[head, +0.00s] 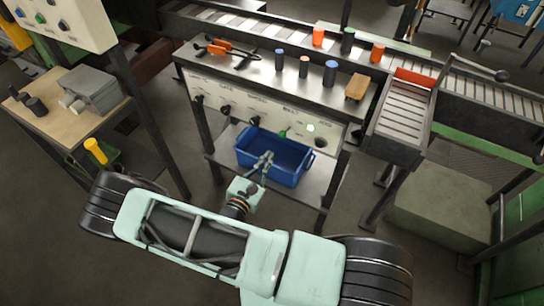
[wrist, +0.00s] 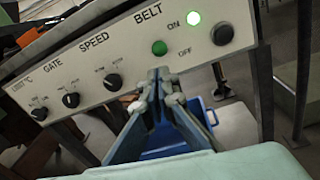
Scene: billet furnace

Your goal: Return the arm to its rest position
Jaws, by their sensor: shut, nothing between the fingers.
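My gripper (head: 266,160) is shut and empty, with its fingertips together. In the head view it appears over the blue bin (head: 243,152), which stands on the lower shelf of the control table. In the wrist view the fingertips (wrist: 160,77) point up toward the control panel (wrist: 70,75), below the BELT label and near a green button (wrist: 159,47). I cannot tell whether they touch the panel. The ON lamp (wrist: 193,18) is lit green, and a black button (wrist: 222,34) sits beside it. Several black knobs are on the panel's left part.
The table top (head: 258,70) carries orange-handled pliers (head: 227,48), several small cylinders and a wooden block (head: 356,87). A roller conveyor (head: 400,110) stands at the right and a side table (head: 60,115) at the left.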

